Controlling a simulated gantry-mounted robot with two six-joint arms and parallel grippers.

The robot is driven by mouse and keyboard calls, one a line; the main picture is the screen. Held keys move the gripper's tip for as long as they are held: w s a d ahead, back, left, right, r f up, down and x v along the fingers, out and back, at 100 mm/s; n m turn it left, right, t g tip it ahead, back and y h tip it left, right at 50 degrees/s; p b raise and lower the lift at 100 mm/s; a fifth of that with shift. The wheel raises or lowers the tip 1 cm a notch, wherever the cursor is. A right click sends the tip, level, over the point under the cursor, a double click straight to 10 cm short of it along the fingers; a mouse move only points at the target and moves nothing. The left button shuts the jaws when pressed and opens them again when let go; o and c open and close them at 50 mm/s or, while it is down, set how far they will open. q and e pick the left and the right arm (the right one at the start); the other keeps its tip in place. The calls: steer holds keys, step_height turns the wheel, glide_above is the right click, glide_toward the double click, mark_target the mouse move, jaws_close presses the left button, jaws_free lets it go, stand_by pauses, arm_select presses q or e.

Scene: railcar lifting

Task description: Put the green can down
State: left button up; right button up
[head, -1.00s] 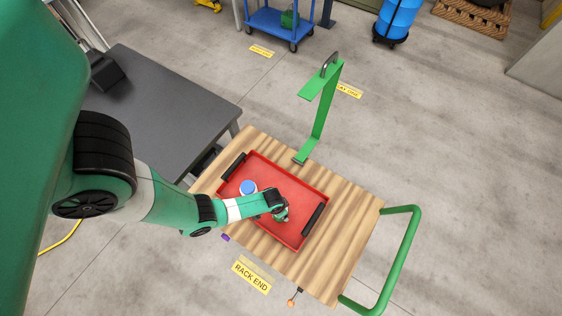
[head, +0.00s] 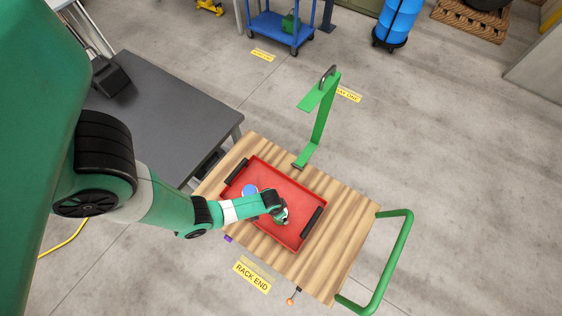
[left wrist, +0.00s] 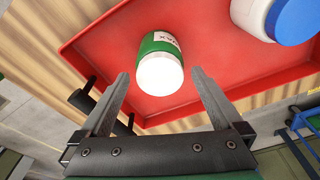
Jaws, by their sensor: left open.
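The green can (left wrist: 158,48), with a white end and a white label, is in the red tray (head: 292,183). In the left wrist view it lies between the fingers of my left gripper (left wrist: 160,72), with a visible gap on each side. The gripper is open. In the head view the left gripper (head: 282,215) is low over the right part of the tray, and the can is largely hidden by it. The tray (left wrist: 100,55) fills much of the left wrist view. My right gripper is not in view.
A white jar with a blue lid (head: 250,190) stands in the tray to the left, partly behind my arm; it also shows in the wrist view (left wrist: 292,22). The tray sits on a wooden cart top (head: 345,215). A green bracket (head: 321,120) rises at the cart's back edge.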

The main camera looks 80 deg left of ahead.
arm_select(q)
steer(key=r+p, duration=0.1)
steer(key=r, duration=0.1)
steer(key=r+p, duration=0.2)
steer(key=s+r+p, duration=0.1)
steer(key=r, duration=0.1)
steer(key=shift+d+r+p, duration=0.2)
steer(key=shift+r+p, duration=0.1)
steer(key=shift+p, duration=0.05)
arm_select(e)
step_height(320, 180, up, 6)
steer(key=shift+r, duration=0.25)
arm_select(q)
steer(key=shift+f, duration=0.1)
steer(key=shift+w, duration=0.15)
